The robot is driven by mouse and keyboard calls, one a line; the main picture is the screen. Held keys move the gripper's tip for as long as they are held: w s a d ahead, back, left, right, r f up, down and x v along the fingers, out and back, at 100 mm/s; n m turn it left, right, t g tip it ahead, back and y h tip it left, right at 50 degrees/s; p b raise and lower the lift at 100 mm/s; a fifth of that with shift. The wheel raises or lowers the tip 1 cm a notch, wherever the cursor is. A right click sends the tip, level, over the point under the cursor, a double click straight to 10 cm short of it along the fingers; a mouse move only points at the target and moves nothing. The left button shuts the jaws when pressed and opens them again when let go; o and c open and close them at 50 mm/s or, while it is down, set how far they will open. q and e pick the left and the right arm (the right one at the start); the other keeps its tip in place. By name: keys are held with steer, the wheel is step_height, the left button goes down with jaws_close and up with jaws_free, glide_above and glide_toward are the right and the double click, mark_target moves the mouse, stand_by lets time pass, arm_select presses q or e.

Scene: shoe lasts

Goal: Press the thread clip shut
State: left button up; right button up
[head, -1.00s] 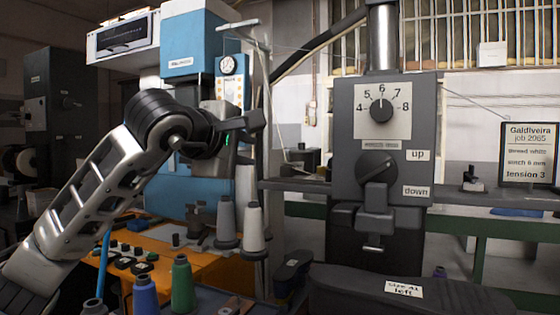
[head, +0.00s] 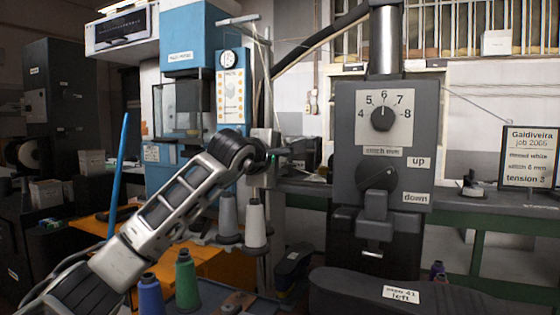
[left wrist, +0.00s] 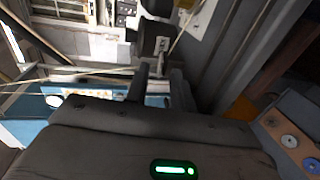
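The dark grey machine head (head: 385,150) stands right of centre, with a numbered dial and a lever marked up and down. I cannot single out the thread clip with certainty. A small metal tip (head: 372,253) shows below the dark presser block (head: 376,205). My left gripper (head: 280,156) is just left of the machine head, clear of it, small and dark in the head view. In the left wrist view its two fingers (left wrist: 159,88) stand apart with nothing between them. Beyond them are a dark block (left wrist: 155,35) and a pale thread. My right gripper is not in view.
Grey (head: 228,218) and white (head: 256,225) thread cones stand below my left arm. Blue (head: 150,295) and green (head: 187,280) spools are at the front. A dark shoe form (head: 455,298) labelled left lies at the front right. A job sign (head: 530,157) stands at the right.

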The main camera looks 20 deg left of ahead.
arm_select(q)
jaws_close()
steer(key=shift+f+b, duration=0.55)
steer(key=shift+b, duration=0.65)
steer(key=t+b, duration=0.1)
steer(key=b, duration=0.2)
steer(key=shift+f+t, duration=0.3)
steer(key=shift+f, duration=0.05)
steer(key=shift+t+b, duration=0.3)
steer(key=shift+b, duration=0.8)
steer(key=shift+r, duration=0.1)
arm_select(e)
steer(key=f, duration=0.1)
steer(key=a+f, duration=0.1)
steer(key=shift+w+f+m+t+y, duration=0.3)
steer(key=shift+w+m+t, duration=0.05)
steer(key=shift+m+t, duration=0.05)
arm_select(q)
steer(key=shift+r, duration=0.1)
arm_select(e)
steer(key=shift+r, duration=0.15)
arm_select(q)
jaws_free()
steer(key=shift+s, duration=0.1)
